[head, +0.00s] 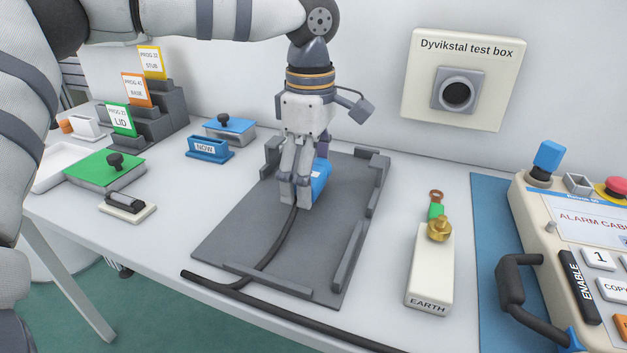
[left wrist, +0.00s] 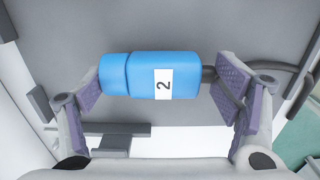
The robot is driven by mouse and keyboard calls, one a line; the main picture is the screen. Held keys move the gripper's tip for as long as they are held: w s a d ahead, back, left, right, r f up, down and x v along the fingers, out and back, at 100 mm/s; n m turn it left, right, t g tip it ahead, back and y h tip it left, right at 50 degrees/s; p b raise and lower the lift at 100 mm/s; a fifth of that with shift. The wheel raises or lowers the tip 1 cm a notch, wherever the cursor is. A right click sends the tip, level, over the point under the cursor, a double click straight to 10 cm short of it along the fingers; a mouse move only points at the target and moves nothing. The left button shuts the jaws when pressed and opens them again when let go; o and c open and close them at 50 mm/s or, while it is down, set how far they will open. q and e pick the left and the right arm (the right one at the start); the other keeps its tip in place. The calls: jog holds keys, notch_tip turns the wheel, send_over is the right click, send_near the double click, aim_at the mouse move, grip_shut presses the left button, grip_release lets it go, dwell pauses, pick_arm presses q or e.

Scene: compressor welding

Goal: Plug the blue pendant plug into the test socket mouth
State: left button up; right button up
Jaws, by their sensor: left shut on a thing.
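The blue pendant plug (head: 320,182) is low over the grey tray, partly hidden behind the gripper fingers; I cannot tell whether it touches the tray. My left gripper (head: 309,180) points down and is shut on it. In the left wrist view the plug (left wrist: 147,75) lies crosswise, its white label reading "2", with a finger at each end. A dark cable (head: 283,240) leaves its near end. The test socket mouth (head: 456,94) is a dark round opening on the Dyvikstal test box (head: 420,75), up on the wall to the right, apart from the plug. My right gripper is out of view.
The grey tray (head: 235,240) has raised stops along its edges. An EARTH block (head: 430,275) with a brass knob stands right of it. A pendant with a handle (head: 515,295) is at far right. Coloured card holders (head: 160,105) and a green-topped block (head: 105,170) stand left.

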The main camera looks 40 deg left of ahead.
pick_arm(q)
jog(key=shift+f, duration=0.35)
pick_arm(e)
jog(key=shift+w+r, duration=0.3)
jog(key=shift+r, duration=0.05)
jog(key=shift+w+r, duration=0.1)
pick_arm(q)
jog(key=o, duration=1.4)
jog(key=shift+f, duration=0.1)
jog(key=shift+c, duration=0.2)
jog(key=shift+f, duration=0.25)
jog(key=shift+f+b, duration=0.35)
jog(key=shift+b, duration=0.4)
notch_tip(320, 180, up, 13)
jog(key=p, duration=0.2)
jog(key=shift+s+d, duration=0.2)
jog(key=shift+s, duration=0.15)
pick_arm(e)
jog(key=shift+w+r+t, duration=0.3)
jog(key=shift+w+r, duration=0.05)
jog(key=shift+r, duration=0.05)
